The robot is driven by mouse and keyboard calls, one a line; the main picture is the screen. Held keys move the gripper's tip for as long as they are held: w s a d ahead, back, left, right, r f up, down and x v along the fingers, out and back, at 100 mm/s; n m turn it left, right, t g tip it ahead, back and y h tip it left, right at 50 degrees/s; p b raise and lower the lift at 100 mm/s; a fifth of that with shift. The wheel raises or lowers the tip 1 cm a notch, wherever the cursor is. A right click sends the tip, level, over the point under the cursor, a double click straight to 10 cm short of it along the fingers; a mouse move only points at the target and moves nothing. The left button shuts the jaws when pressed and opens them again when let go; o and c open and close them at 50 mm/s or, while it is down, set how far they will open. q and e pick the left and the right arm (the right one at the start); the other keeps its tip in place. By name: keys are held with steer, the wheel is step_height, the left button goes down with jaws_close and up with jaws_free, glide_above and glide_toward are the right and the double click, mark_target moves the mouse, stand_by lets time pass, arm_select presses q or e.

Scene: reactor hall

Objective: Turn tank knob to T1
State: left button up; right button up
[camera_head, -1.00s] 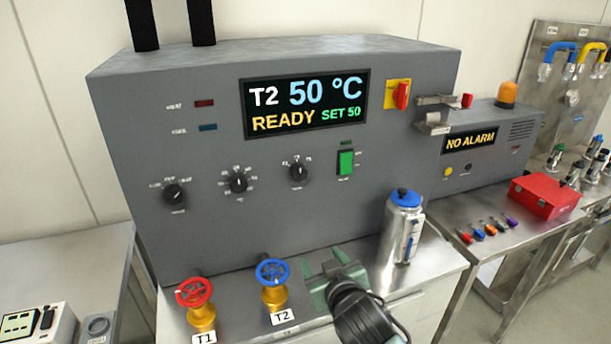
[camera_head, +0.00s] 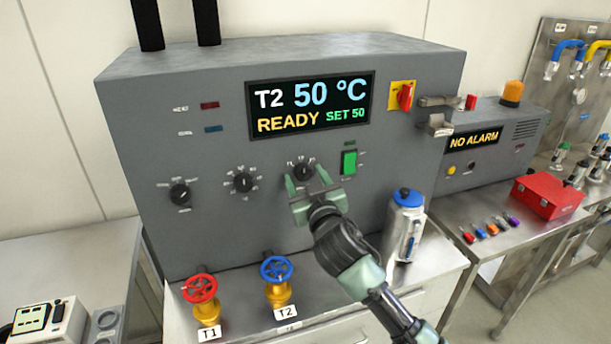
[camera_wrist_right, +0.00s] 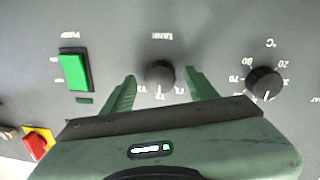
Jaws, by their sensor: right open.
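The black tank knob (camera_head: 303,170) is on the grey panel, left of the green switch (camera_head: 349,162). In the right wrist view the tank knob (camera_wrist_right: 160,75) shows upside down under the label TANK, its position marks too small to read surely. My right gripper (camera_head: 306,179) is open, with one green finger on each side of the knob; in the wrist view gaps show between the fingers (camera_wrist_right: 160,92) and the knob. The display (camera_head: 310,103) reads T2, 50 °C, READY, SET 50. My left gripper is not in view.
Two other black knobs (camera_head: 244,182) (camera_head: 180,195) are left of the tank knob. A red valve (camera_head: 200,289) tagged T1 and a blue valve (camera_head: 277,269) tagged T2 stand below. A blue-capped flask (camera_head: 404,225) stands right of my right arm.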

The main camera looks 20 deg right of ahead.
jaws_close()
steer(key=shift+n, duration=0.4)
steer(key=n+p, duration=0.1)
steer(key=n, duration=0.3)
steer(key=shift+n, duration=0.4)
steer(key=shift+f+n+t+p, duration=0.1)
steer(key=shift+n+t+p, duration=0.3)
steer(key=shift+n, duration=1.9)
jaws_free()
